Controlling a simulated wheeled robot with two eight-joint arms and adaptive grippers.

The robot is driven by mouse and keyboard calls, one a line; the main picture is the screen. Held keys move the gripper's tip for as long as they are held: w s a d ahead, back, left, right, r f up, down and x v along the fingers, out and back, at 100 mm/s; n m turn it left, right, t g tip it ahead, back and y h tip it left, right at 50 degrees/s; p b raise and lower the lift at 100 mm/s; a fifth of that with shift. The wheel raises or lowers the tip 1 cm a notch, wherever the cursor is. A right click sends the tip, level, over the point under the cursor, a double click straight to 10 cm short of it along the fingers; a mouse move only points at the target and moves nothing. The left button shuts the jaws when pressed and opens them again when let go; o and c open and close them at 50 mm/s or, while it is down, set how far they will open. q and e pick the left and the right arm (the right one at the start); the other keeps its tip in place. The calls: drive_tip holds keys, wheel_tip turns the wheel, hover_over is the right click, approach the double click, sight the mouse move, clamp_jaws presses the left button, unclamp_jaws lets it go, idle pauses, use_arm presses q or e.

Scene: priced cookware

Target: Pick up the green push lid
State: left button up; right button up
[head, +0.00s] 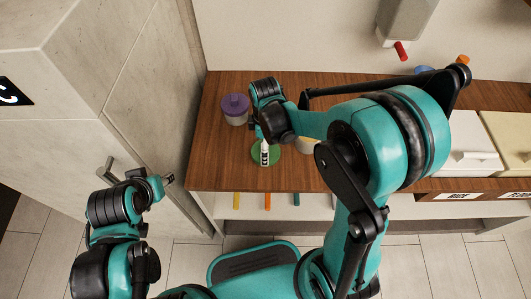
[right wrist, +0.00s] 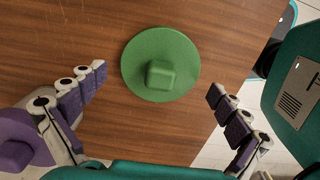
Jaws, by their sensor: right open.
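The green push lid (right wrist: 160,65) is a round disc with a square knob, seen from above over the brown wooden counter in the right wrist view. In the head view the green lid (head: 274,159) is partly hidden behind my right gripper (head: 264,153). In the right wrist view my right gripper (right wrist: 157,84) is open and empty, its fingers apart on the left and right of the lid, not touching it. Whether anything stands under the lid is hidden. My left gripper (head: 167,181) is at the left, away from the counter; its finger opening is unclear.
A jar with a purple lid (head: 235,105) stands behind and left of the green lid; purple (right wrist: 18,145) also shows in the right wrist view. White (head: 468,158) and cream (head: 510,140) labelled bins are at the right. A grey cabinet (head: 130,100) borders the left. Bare counter (head: 215,150) lies left of the lid.

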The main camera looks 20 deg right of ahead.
drive_tip(key=shift+f, duration=0.45)
drive_tip(key=shift+r, duration=0.1)
drive_tip(key=c, duration=1.4)
drive_tip(key=shift+s, duration=0.15)
drive_tip(key=shift+c, duration=0.8)
